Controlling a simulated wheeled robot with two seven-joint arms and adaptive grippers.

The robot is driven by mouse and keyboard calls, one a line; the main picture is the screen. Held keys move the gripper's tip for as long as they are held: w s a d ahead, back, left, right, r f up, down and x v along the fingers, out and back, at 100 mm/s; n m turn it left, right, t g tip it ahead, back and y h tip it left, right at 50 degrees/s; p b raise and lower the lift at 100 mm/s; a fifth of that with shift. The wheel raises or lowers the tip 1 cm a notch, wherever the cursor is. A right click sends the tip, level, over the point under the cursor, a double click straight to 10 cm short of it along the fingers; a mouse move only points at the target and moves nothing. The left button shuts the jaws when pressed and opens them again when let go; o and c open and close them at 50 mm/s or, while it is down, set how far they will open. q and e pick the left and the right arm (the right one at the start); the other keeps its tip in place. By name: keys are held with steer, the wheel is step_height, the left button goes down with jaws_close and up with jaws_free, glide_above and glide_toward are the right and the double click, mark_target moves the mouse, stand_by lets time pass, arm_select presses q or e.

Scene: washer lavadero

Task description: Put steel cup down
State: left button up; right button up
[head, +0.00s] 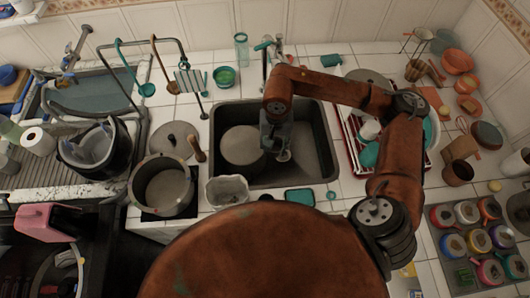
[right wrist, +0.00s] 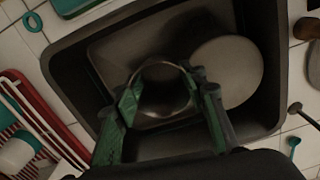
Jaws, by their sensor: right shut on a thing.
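My right gripper (head: 278,148) is over the dark sink (head: 316,150), with its arm reaching in from the right. In the right wrist view its green fingers (right wrist: 165,88) are on either side of a round steel cup (right wrist: 165,112) and shut on it. The cup's open mouth faces the camera. In the head view only a little of the cup (head: 284,156) shows below the gripper. I cannot tell whether the cup touches the sink floor. My left gripper is not in view.
A round grey lidlike thing (head: 241,146) lies in the sink, left of the cup; it also shows in the right wrist view (right wrist: 228,72). A large pot (head: 163,187) stands left of the sink. A red dish rack (head: 357,158) stands right. The faucet (head: 264,60) is behind.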

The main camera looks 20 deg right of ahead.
mark_target(277, 149)
steer(key=f+m, duration=0.1)
steer(key=m, duration=0.2)
steer(key=d+f+m, duration=0.1)
steer(key=m, duration=0.3)
steer(key=f+m, duration=0.1)
steer(key=m, duration=0.2)
steer(key=shift+d+f, duration=0.15)
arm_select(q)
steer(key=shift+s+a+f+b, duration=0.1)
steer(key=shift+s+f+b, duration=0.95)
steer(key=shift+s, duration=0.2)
arm_select(e)
steer(key=d+f+n, duration=0.2)
steer(key=f+n, duration=0.5)
steer(key=n, duration=0.2)
steer(key=s+d+f+n, duration=0.1)
steer(key=d+f+n, duration=0.2)
steer(key=f+n, duration=0.5)
steer(key=d+f+n, duration=0.3)
steer(key=f+n, duration=0.4)
steer(key=n, duration=0.5)
steer(key=shift+s+f, duration=0.35)
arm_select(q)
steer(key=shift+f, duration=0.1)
arm_select(e)
steer(key=shift+f, duration=0.1)
steer(key=o, duration=0.7)
steer(key=shift+f, duration=0.1)
steer(key=shift+c, duration=0.2)
steer(key=o, duration=0.5)
